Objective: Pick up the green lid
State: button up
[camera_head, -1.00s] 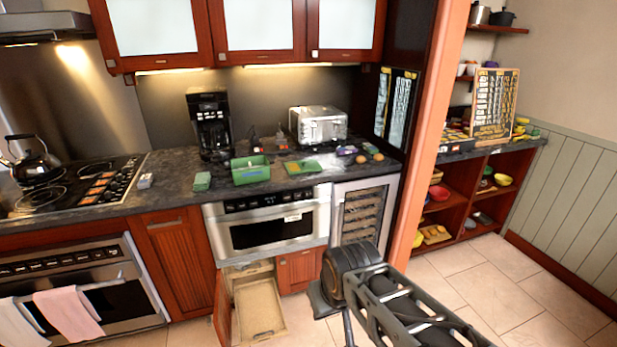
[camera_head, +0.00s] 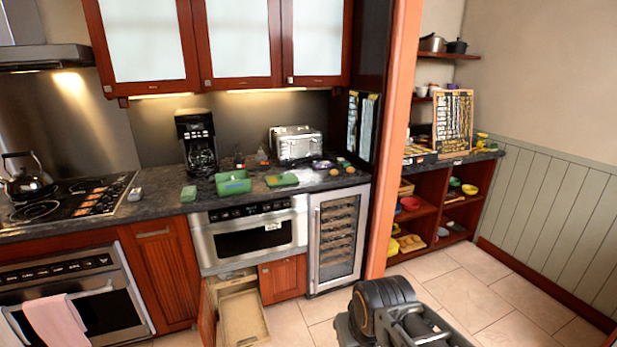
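A flat green piece (camera_head: 282,180), which looks like the green lid, lies on the dark countertop (camera_head: 150,215) in front of the toaster. Something small and brownish appears to be on it. A green open container (camera_head: 233,182) stands just left of it. One of my arm's links shows at the bottom right, low in front of the counter and well short of the lid. My gripper's fingers are not visible.
A coffee maker (camera_head: 197,143) and a toaster (camera_head: 296,144) stand behind the green things. Small round items lie right of the lid. Below the microwave (camera_head: 250,238), a low drawer (camera_head: 243,315) is open. An orange-red post (camera_head: 392,150) rises right of the counter. Tiled floor is clear at right.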

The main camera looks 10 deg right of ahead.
aim_at(280, 179)
jog(key=z, duration=0.75)
jog(key=i, duration=2.2)
jog(key=u, duration=1.1)
jog(key=i, duration=0.8)
jog(key=u, duration=0.95)
